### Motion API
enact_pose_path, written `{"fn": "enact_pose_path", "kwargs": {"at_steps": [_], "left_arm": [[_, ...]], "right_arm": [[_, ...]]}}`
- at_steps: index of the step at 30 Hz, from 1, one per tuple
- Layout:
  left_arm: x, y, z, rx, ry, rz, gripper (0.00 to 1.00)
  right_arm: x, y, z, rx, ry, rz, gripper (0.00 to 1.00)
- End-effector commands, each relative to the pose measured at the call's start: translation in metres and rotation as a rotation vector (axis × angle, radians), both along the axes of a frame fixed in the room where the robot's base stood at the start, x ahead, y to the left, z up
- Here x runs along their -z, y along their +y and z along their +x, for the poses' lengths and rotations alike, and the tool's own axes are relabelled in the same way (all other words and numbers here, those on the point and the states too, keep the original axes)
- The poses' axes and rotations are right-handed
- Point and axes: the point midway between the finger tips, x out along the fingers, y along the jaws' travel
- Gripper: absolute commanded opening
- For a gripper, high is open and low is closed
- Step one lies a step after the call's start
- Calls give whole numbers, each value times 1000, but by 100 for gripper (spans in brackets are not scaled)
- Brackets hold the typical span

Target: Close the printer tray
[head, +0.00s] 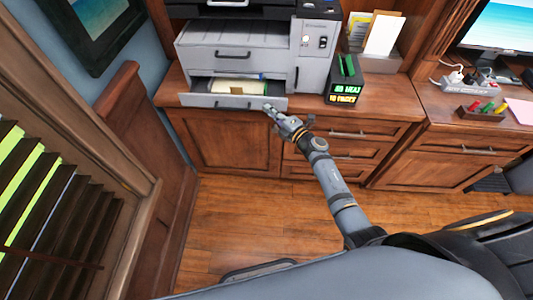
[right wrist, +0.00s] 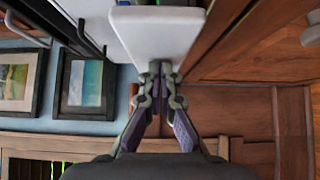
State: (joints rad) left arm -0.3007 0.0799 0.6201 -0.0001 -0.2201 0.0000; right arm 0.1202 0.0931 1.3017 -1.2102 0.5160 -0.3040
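The grey-white printer (head: 245,40) stands on the wooden cabinet top in the head view. Its lower tray (head: 235,101) is pulled out toward me, with paper and a few coloured items inside. My right gripper (head: 270,109) is at the right end of the tray's front panel. In the right wrist view the pale tray panel (right wrist: 160,35) lies just ahead of my right gripper (right wrist: 157,72). Its fingertips are together and at the panel's edge; I cannot tell whether they touch it. Nothing shows between them. My left gripper is not in view.
A black box with lit green and yellow text (head: 345,82) stands right of the printer. Behind it is a paper holder (head: 375,45). A power strip (head: 468,74) and pen tray (head: 482,112) lie farther right. A wooden panel (head: 135,150) stands at left.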

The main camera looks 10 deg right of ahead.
Motion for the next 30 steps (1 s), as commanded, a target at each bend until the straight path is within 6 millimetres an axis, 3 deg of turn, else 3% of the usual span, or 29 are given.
{"fn": "enact_pose_path", "kwargs": {"at_steps": [6, 12, 30], "left_arm": [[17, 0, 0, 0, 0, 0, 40], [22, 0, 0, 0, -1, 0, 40], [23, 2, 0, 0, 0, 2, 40]], "right_arm": [[3, -12, 36, 1, 0, -1, 0], [2, -17, 52, 0, 0, -1, 0], [1, -20, 55, 0, 0, -1, 0]]}}
